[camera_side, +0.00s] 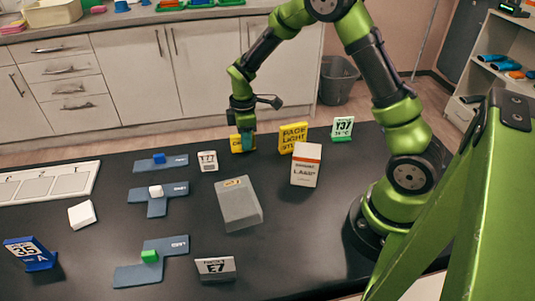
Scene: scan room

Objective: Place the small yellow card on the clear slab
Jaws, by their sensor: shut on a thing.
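The small yellow card (236,145) is at the far side of the black table, partly hidden by my gripper. My gripper (247,141) points down and is shut on the card; whether the card touches the table is hard to tell. A grey, slightly see-through-looking slab (240,208) lies nearer the camera at the table's middle, with a small yellowish mark near its far end. It appears to be the clear slab; no card stands on it.
A larger yellow card (293,137), a white carton (306,165) and a green-based sign (342,129) stand to the right of my gripper. A small white sign (208,161) stands to its left. Blue-grey plates with small cubes lie left of the slab; another sign (216,268) stands in front.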

